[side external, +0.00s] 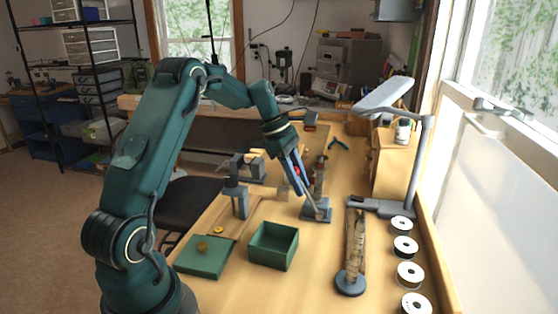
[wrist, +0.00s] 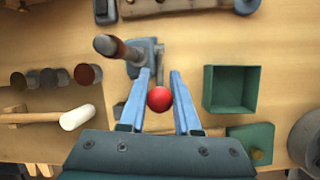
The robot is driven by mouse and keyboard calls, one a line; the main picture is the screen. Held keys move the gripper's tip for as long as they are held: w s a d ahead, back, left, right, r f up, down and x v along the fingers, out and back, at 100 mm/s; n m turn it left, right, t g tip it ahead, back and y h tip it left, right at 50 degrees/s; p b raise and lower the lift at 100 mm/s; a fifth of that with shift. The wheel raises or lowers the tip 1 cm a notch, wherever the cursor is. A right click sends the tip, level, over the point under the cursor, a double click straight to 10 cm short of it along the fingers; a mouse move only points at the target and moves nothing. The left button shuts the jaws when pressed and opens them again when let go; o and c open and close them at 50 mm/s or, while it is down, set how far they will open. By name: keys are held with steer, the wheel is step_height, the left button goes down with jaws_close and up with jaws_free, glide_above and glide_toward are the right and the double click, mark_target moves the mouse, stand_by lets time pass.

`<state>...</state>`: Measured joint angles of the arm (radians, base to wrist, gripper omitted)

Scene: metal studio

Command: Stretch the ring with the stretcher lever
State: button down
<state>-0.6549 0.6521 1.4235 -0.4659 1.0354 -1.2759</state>
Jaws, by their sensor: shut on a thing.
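The stretcher (side external: 316,213) stands upright on the bench, with a grey base and a brown-tipped post (side external: 319,178). In the wrist view its post (wrist: 112,47) leans up towards the camera, left of my fingers. A thin grey lever rod (wrist: 160,60) rises from its base and a red ball knob (wrist: 159,99) shows in line with it. My gripper (wrist: 160,73) is shut on the red knob, one blue finger on each side. In the side view my gripper (side external: 298,182) slants down beside the post, partly covering the lever. I cannot make out a ring on the post.
A green open box (side external: 273,246) and a green lid (side external: 205,256) lie nearer the front left. A round-based mandrel (side external: 352,270) stands at the front right. Several wire spools (side external: 409,275) line the right edge. A lamp (side external: 416,165) stands behind them. A hammer (wrist: 77,117) lies left.

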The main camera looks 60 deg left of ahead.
steer(key=shift+a, duration=0.1)
steer(key=shift+s+a+f+t+h, duration=0.55)
steer(key=shift+f+t+h, duration=0.15)
steer(key=shift+t+h, duration=0.15)
steer(key=shift+s+a+f+t+h, duration=0.55)
steer(key=shift+f+t+h, duration=0.1)
steer(key=shift+t+h, duration=0.15)
steer(key=c, duration=0.8)
jaws_free()
steer(key=shift+d, duration=0.1)
steer(key=shift+o, duration=0.2)
steer(key=shift+v, duration=2.55)
